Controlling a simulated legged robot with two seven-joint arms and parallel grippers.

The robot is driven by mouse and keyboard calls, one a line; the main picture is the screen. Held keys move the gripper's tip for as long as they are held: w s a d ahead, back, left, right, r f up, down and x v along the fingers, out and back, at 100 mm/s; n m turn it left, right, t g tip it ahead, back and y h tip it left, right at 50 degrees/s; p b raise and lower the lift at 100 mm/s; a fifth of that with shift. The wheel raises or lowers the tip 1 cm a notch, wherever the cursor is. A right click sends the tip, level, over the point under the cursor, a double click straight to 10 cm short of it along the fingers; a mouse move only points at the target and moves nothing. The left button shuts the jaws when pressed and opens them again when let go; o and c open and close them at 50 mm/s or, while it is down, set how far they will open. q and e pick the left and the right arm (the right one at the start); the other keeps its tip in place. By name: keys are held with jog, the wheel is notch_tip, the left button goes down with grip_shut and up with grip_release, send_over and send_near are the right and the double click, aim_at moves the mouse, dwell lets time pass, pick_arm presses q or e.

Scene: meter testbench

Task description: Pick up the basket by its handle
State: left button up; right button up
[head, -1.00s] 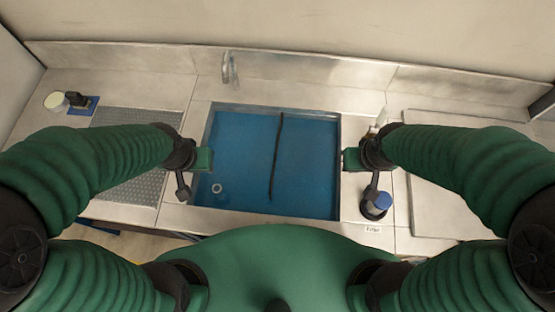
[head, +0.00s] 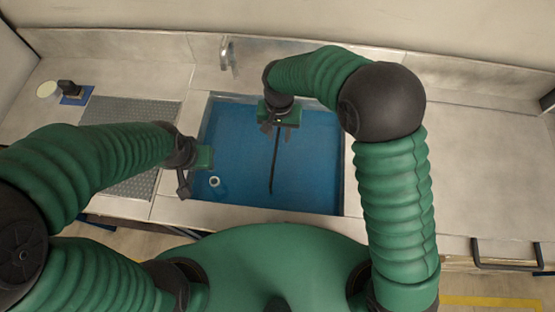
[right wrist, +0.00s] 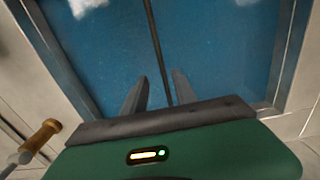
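A thin dark bar (head: 275,160) runs lengthwise over the blue basin (head: 314,170) sunk in the counter; it looks like the basket's handle. The basket's body cannot be made out. My right gripper (head: 278,124) is over the bar's far end in the head view. In the right wrist view its two fingers (right wrist: 158,92) are apart, with the bar (right wrist: 155,45) running down between them; I cannot tell whether they touch it. My left gripper (head: 205,157) is over the basin's left edge, apart from the bar; its fingers are not clear.
A faucet (head: 226,52) stands behind the basin. A grey textured panel (head: 130,112) lies left of it. A small dark object on a blue base (head: 72,92) is at far left. A pale ring (head: 214,181) shows in the basin. The counter at right (head: 470,150) is clear.

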aim_at(277, 142)
jog(key=f, duration=0.5)
jog(key=a+f+p, duration=0.1)
jog(key=f, duration=0.1)
jog(key=shift+w+f, duration=0.15)
jog(key=shift+f, duration=0.2)
jog(key=shift+w+d+f, duration=0.15)
jog(key=shift+f, duration=0.05)
grip_shut()
dwell(0.8)
